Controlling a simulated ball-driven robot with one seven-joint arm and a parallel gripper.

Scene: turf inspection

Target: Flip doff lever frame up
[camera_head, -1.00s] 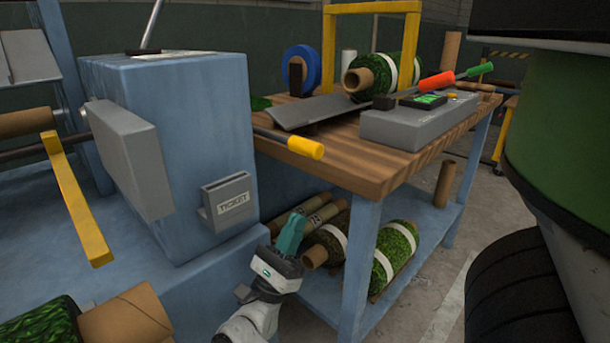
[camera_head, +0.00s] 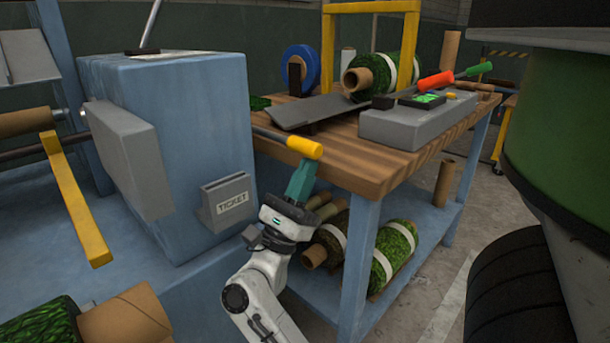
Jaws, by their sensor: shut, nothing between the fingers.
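A dark lever rod with a yellow grip (camera_head: 304,147) sticks out to the right from the blue machine housing (camera_head: 185,120), sloping slightly down in front of the workbench edge. My gripper (camera_head: 303,168), with teal fingers, is shut and empty. It points up, with its fingertips just under the yellow grip; I cannot tell if they touch it. A yellow bar (camera_head: 76,200) hangs slanted at the left of the machine, beside a grey plate (camera_head: 125,158).
A wooden workbench (camera_head: 370,165) stands right of the machine, with a grey box (camera_head: 415,125), an orange-handled tool (camera_head: 436,81) and a yellow frame (camera_head: 328,50) on it. Turf rolls (camera_head: 392,255) lie on its lower shelf. A ticket holder (camera_head: 228,200) is on the housing.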

